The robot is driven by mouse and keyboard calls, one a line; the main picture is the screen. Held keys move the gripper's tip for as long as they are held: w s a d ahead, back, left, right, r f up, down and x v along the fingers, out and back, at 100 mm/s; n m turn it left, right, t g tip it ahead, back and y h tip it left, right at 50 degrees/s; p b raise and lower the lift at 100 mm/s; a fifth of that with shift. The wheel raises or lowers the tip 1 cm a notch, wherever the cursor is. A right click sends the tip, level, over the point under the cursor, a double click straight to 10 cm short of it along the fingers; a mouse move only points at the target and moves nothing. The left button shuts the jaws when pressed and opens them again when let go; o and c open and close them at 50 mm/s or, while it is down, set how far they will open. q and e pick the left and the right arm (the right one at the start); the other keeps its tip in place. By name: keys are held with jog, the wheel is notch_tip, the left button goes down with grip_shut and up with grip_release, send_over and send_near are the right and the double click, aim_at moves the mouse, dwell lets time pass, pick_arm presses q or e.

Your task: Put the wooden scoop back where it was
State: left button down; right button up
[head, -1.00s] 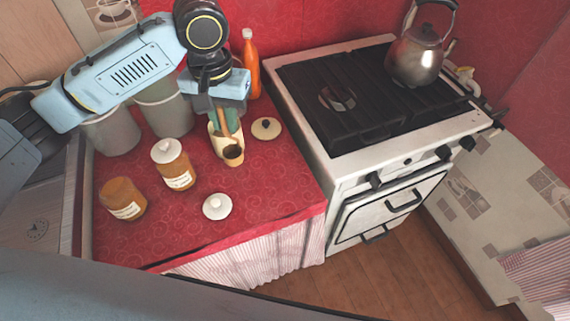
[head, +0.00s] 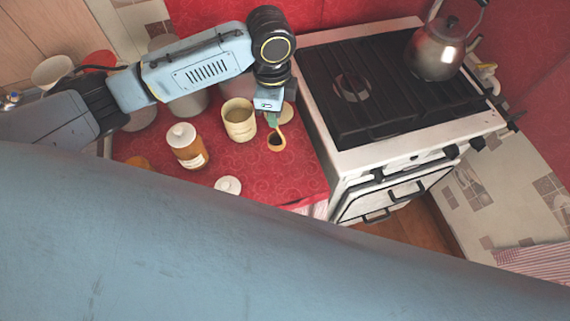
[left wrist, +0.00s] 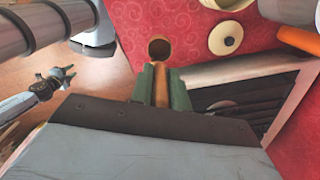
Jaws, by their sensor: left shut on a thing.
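The wooden scoop (head: 277,143) is held by my left gripper (head: 273,119), shut on its handle. It hangs over the red counter, just right of the open cream canister (head: 239,121) and apart from it. The scoop's bowl (left wrist: 160,48) looks dark inside in the left wrist view, where the gripper's green fingers (left wrist: 161,88) clamp the handle. The canister shows only its edge (left wrist: 226,3) there. A cream lid with a dark knob (left wrist: 226,38) lies near the scoop; the gripper partly hides it in the head view. My right gripper (left wrist: 64,76) shows small in the left wrist view.
A white-lidded amber jar (head: 187,147) and a loose white lid (head: 228,185) stand on the counter (head: 215,166). The stove (head: 397,130) with a kettle (head: 436,50) is at right. An orange bottle (left wrist: 300,38) shows in the wrist view. My blue body hides the front.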

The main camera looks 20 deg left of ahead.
pick_arm(q)
jog(key=shift+s+d+m+p, duration=0.15)
jog(key=shift+d+m+p, duration=0.25)
jog(key=shift+m, duration=0.5)
jog(key=m, duration=0.2)
jog(key=d+m+p, duration=0.1)
jog(key=shift+s+f, duration=0.25)
jog(key=shift+f, duration=0.05)
notch_tip(320, 180, down, 11)
jog(key=m, duration=0.2)
jog(key=shift+s+d+r, duration=0.15)
jog(key=shift+d+r, duration=0.05)
jog(key=shift+d, duration=0.2)
jog(key=shift+f, duration=0.1)
jog(key=c, duration=1.8)
grip_release()
jog(key=shift+f, duration=0.1)
jog(key=o, duration=0.5)
jog(key=shift+c, duration=0.2)
